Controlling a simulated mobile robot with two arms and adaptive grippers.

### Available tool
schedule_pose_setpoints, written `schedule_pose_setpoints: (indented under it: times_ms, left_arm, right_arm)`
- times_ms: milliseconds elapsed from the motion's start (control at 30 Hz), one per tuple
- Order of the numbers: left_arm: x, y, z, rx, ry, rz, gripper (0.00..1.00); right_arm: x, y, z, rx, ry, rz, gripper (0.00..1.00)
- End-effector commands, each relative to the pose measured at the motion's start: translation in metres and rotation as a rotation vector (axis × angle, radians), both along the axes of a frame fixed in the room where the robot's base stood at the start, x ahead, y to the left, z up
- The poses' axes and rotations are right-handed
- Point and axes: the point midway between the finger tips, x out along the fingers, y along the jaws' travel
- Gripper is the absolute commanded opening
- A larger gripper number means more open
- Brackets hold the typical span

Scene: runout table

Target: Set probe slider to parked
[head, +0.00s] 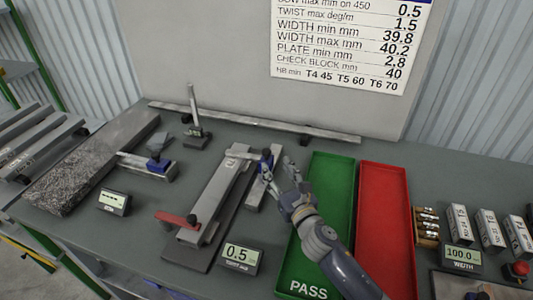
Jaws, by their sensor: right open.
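A grey twist fixture (216,197) lies left of the green tray, with a long bar on it and a red clamp-like part (176,218) at its near end. A small blue block (266,157), which looks like the probe slider, sits at the fixture's far right end, by a short grey rail (256,188). My right gripper (277,167) is open, with its fingers right at the blue block. I cannot tell whether they touch it, and the fingers hide part of the rail. My left gripper is not in view.
A green PASS tray (322,213) and a red tray (386,222) lie to the right. A TWIST display (239,257) reads 0.5. A granite slab (92,162), a second blue-topped gauge (157,165) and an upright stand (194,115) are at left. A long straight bar (254,121) lies behind.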

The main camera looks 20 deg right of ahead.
Motion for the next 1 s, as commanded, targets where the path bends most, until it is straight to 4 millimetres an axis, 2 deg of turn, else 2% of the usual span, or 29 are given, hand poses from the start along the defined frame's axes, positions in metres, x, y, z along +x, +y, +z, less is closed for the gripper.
schedule_pose_setpoints:
  times_ms: [300, 500, 700, 967, 1000]
  left_arm:
    - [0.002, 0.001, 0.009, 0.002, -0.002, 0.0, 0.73]
    - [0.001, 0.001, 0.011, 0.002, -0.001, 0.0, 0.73]
    - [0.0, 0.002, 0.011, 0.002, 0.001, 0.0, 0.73]
    - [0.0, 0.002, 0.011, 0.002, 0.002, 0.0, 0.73]
    - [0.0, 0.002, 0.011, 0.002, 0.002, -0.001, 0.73]
  right_arm:
    - [0.056, 0.005, 0.002, 0.002, 0.0, -0.001, 0.44]
    - [0.079, 0.006, 0.001, 0.001, 0.0, -0.001, 0.44]
    - [0.087, 0.007, 0.001, 0.0, 0.0, 0.0, 0.44]
    - [0.088, 0.007, 0.001, 0.0, 0.0, 0.0, 0.44]
    - [0.088, 0.007, 0.001, 0.0, 0.0, 0.0, 0.38]
